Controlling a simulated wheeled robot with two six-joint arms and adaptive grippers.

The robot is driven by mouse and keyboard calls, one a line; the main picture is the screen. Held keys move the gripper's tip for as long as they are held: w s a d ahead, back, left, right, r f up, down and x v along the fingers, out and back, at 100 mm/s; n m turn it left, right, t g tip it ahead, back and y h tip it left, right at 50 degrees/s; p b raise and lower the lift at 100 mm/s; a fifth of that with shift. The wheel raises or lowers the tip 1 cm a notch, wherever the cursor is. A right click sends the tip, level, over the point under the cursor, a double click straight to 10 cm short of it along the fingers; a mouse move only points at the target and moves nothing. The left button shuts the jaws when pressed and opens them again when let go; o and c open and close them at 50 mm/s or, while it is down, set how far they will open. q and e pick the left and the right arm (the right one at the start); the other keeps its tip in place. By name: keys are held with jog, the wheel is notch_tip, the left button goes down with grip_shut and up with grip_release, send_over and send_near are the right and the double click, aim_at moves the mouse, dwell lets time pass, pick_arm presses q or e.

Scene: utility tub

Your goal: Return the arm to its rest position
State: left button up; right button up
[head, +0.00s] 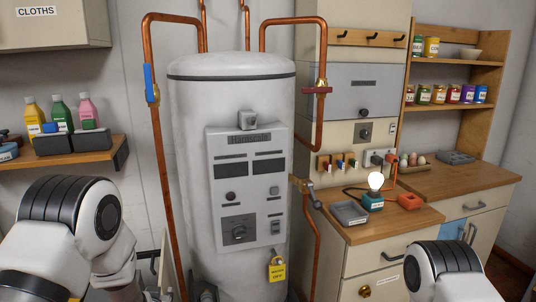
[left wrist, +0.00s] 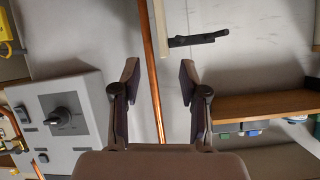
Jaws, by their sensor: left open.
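A copper pipe (left wrist: 153,60) runs behind the gap between the fingers; I cannot tell how far away. My right arm (head: 447,272) shows only partly at the lower right, and its gripper is out of view.
The tank's grey control panel (head: 247,185) carries knobs and switches, and a yellow padlock (head: 277,268) hangs below it. A wooden shelf (head: 60,155) with bottles is at the left.

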pick_arm(q)
jog(key=s+f+g+h, duration=0.1)
jog(key=s+f+g, duration=0.5)
jog(key=s+f, duration=1.2)
jog(key=s+d+g+h, duration=0.1)
jog(key=s+g, duration=0.2)
jog(key=s, duration=0.7)
jog(key=s+d+g+h, duration=0.1)
jog(key=s+d+g, duration=0.1)
jog(key=s, duration=0.8)
jog(key=shift+s+d+f+g, duration=0.2)
jog(key=shift+d+f+g, duration=0.1)
jog(key=shift+f+g, duration=0.25)
